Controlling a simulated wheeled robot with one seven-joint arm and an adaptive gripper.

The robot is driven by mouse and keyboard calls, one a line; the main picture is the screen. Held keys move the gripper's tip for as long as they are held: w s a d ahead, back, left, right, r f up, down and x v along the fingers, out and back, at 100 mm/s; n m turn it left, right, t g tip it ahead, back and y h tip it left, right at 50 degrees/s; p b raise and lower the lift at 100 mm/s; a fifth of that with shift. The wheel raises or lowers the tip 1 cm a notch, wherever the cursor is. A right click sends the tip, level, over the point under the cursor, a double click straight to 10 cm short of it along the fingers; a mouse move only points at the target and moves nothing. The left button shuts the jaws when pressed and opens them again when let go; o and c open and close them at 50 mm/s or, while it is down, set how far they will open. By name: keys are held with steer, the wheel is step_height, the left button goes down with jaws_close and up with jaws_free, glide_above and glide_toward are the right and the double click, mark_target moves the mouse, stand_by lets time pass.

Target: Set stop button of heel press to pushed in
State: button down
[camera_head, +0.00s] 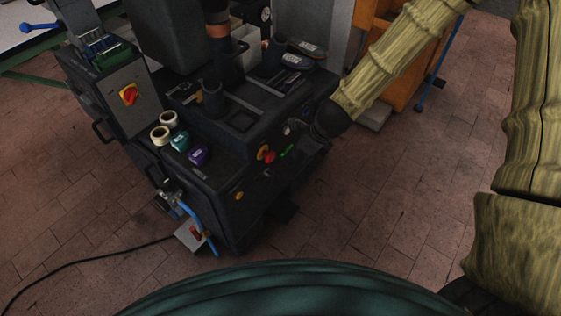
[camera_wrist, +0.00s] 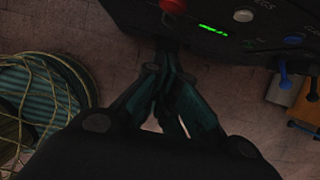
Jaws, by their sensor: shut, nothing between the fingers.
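The heel press (camera_head: 235,123) is a dark machine in the middle of the head view. Its red stop button (camera_head: 268,155) sits on a yellow surround on the front panel, left of a small green display (camera_head: 287,150). In the wrist view the stop button (camera_wrist: 173,5) is cut by the top edge, with the display (camera_wrist: 213,30) to its right. My gripper (camera_wrist: 168,50) is shut and empty, its tips at the panel's lower edge, below the button in the picture. Whether they touch the panel is unclear. How far the button is pressed cannot be told.
A white button (camera_wrist: 243,15) and a blue button (camera_wrist: 293,39) are on the same panel. A red and yellow rotary switch (camera_head: 129,94) is on a grey box at left. Tape rolls (camera_head: 161,128) lie on the press. Tiled floor (camera_head: 370,215) is clear at right.

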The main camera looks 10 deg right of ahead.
mark_target(268, 156)
steer(key=shift+f, duration=0.15)
steer(key=w+a+f, duration=0.5)
steer(key=w+f, duration=0.1)
steer(key=f, duration=0.3)
stand_by(0.8)
steer(key=shift+a, duration=0.1)
